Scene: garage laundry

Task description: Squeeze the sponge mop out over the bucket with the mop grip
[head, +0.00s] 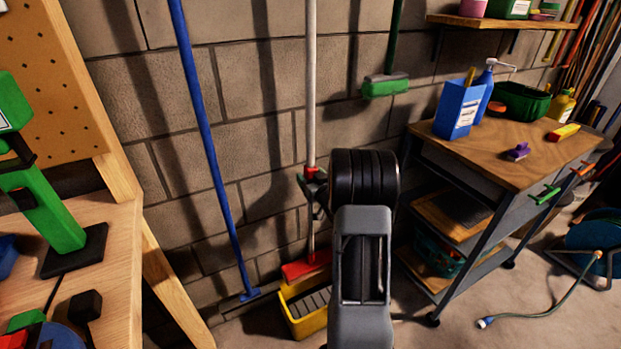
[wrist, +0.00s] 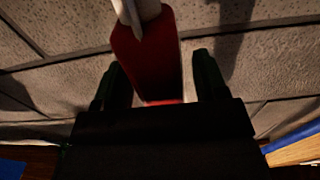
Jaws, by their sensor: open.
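The sponge mop (head: 311,90) stands upright by the block wall, with a pale pole and a red head (head: 306,266) at the yellow bucket (head: 307,312). Its red mop grip (head: 312,173) sits partway down the pole. My gripper (head: 312,190) is at the grip's height, partly hidden behind my own arm. In the wrist view, the red mop grip (wrist: 146,55) lies between the two dark fingers of my gripper (wrist: 157,72). Gaps show on both sides, so the fingers are open around it. My arm may hide part of the bucket's right side.
A blue-handled tool (head: 205,130) leans on the wall to the left. A green-headed brush (head: 386,85) hangs to the right. A wooden-topped cart (head: 490,150) stands at right, and a wooden workbench (head: 115,240) at left. A hose (head: 540,312) lies on the floor.

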